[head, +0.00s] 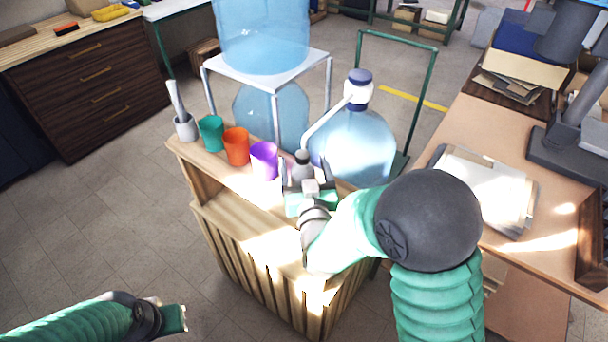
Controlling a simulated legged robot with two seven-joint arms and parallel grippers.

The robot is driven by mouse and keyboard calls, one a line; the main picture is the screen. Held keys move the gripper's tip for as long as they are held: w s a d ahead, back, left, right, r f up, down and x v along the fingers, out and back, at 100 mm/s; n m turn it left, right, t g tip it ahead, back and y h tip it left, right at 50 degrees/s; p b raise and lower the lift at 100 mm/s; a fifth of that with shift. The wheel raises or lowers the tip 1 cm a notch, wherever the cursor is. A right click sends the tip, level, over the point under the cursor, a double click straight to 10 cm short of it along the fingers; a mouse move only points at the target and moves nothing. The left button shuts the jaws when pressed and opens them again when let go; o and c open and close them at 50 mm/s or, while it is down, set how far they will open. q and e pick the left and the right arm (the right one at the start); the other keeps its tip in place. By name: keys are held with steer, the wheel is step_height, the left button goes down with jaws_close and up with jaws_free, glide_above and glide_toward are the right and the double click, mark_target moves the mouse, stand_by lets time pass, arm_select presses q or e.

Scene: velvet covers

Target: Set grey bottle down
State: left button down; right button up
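The grey bottle (302,168) has a dark cap and stands upright at the right end of the row of cups, on or just above the wooden stand's top shelf (215,163). My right gripper (300,188) is around the bottle, with a finger showing on its left side. The gripper and my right arm hide the bottle's lower part, so contact with the shelf cannot be made out. My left gripper (180,318) is low at the bottom left, away from the stand and with nothing visible in it; its finger gap is not clear.
A purple cup (264,160), an orange cup (236,147), a green cup (211,133) and a grey mortar (185,127) line the shelf left of the bottle. A large water jug (358,150) with a pump stands close behind. A desk (470,120) is at right.

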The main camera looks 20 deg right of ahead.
steer(key=shift+s+a+r, duration=0.2)
steer(key=shift+s+a, duration=0.1)
steer(key=shift+s, duration=0.05)
steer(key=shift+c, duration=0.9)
steer(key=shift+a, duration=0.25)
steer(key=shift+c, duration=1.1)
steer(key=shift+w+f, duration=0.35)
steer(key=shift+w, duration=0.15)
steer(key=c, duration=0.5)
steer(key=shift+s+d+r, duration=0.1)
steer(key=shift+s+d, duration=0.1)
steer(key=shift+d, duration=0.2)
jaws_close()
steer(key=shift+a+r, duration=0.1)
steer(key=shift+r, duration=0.05)
